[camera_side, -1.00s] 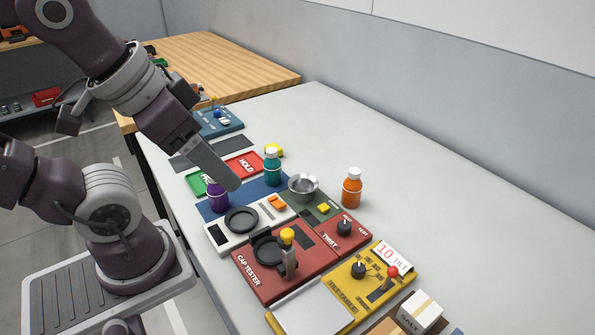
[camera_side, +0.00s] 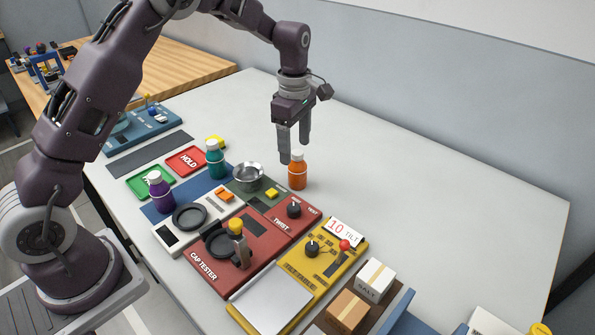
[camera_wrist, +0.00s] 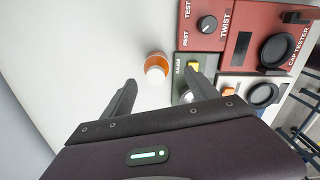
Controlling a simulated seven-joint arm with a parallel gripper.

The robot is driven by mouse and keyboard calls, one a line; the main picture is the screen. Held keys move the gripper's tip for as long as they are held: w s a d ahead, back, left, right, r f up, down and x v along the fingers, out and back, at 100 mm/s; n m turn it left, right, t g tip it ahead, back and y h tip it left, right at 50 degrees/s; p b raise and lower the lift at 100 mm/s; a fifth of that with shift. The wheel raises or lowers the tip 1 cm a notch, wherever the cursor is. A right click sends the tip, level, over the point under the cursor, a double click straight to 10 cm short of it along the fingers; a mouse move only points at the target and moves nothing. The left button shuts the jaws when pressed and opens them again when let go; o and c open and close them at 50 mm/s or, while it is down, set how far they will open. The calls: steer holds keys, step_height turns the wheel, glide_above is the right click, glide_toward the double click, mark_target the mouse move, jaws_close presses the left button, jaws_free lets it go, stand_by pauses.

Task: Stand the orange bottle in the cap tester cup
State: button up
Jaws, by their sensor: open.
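The orange bottle (camera_side: 297,175) with a white cap stands upright on the white table. In the wrist view the bottle (camera_wrist: 156,68) shows from above, ahead of the fingertips and between their lines. My gripper (camera_side: 295,158) is open and empty, pointing down, just above and behind the bottle; its fingers (camera_wrist: 163,84) are spread apart in the wrist view. The red cap tester (camera_side: 205,268) has a round black cup (camera_side: 218,245), empty, beside a lever with a yellow knob. The cup (camera_wrist: 278,50) also shows at the right in the wrist view.
A metal bowl (camera_side: 248,176), teal bottle (camera_side: 215,160) and purple bottle (camera_side: 160,192) stand left of the orange bottle. A red twist unit (camera_side: 280,222) and yellow tilt table (camera_side: 335,262) lie in front. The table behind and right is clear.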

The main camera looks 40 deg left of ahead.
mark_target(297, 166)
steer(key=f, duration=0.7)
steer(key=shift+w+f, duration=0.15)
steer(key=shift+w, duration=0.25)
jaws_close()
step_height(297, 166, up, 10)
steer(key=shift+r, duration=0.1)
steer(key=s+d+r+m, duration=0.2)
steer(key=s, duration=1)
steer(key=s+d+r+m, duration=0.1)
steer(key=s+m, duration=0.1)
steer(key=s, duration=1)
steer(key=f, duration=0.3)
steer(key=s+f, duration=0.1)
steer(key=f, duration=0.6)
steer(key=shift+s+d, duration=0.1)
steer(key=shift+s, duration=0.05)
